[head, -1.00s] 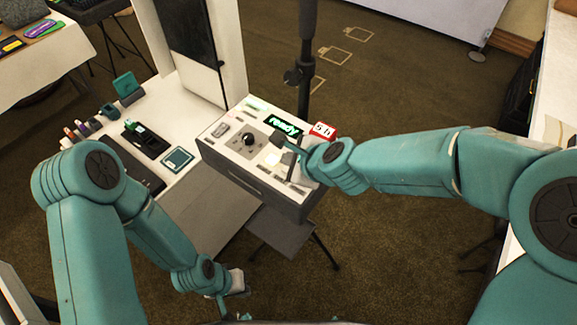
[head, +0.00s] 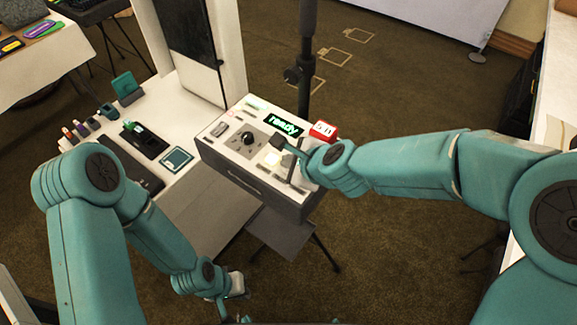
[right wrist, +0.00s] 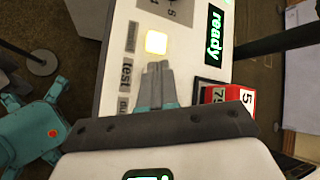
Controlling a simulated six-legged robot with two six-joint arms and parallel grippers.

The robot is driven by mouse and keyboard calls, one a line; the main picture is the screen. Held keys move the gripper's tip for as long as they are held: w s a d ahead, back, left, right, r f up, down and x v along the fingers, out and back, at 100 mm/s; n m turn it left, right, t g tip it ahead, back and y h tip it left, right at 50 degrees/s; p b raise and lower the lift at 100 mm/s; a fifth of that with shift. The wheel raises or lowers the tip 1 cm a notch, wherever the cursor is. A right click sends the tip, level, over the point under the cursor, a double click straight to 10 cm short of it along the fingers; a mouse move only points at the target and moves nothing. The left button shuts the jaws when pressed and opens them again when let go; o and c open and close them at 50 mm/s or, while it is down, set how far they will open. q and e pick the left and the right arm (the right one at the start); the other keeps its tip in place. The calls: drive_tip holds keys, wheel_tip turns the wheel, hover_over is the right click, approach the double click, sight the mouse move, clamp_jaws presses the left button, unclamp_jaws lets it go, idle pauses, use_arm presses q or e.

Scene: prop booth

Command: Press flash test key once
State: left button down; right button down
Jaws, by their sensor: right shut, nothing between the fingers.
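The control box (head: 225,155) is white with a dark front. Its screen (head: 284,125) reads "ready" in green, also in the right wrist view (right wrist: 215,32). A lit pale-yellow key (right wrist: 156,42) is on its top. A grey "test" label (right wrist: 126,75) is on the panel below and left of that key in the right wrist view. My right gripper (right wrist: 157,67) is shut and empty, fingertips just below the lit key in that view; contact cannot be told. The fingers hide the panel beside the label. My left gripper (head: 232,298) hangs low at the bottom, its jaws unclear.
A black knob (head: 247,138) stands on the box, left of the lit key. A red-and-white number block (head: 323,131) is at its right back corner, near my right wrist. A black pole (head: 305,70) rises behind. A white table (head: 180,105) with small items adjoins left.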

drive_tip(key=shift+f, duration=0.3)
drive_tip(key=shift+r, duration=0.15)
idle(0.3)
drive_tip(key=shift+r+p, duration=0.65)
drive_tip(key=shift+r, duration=0.1)
wheel_tip(320, 180, up, 5)
drive_tip(key=p, duration=0.5)
drive_tip(key=shift+r, duration=0.1)
idle(0.5)
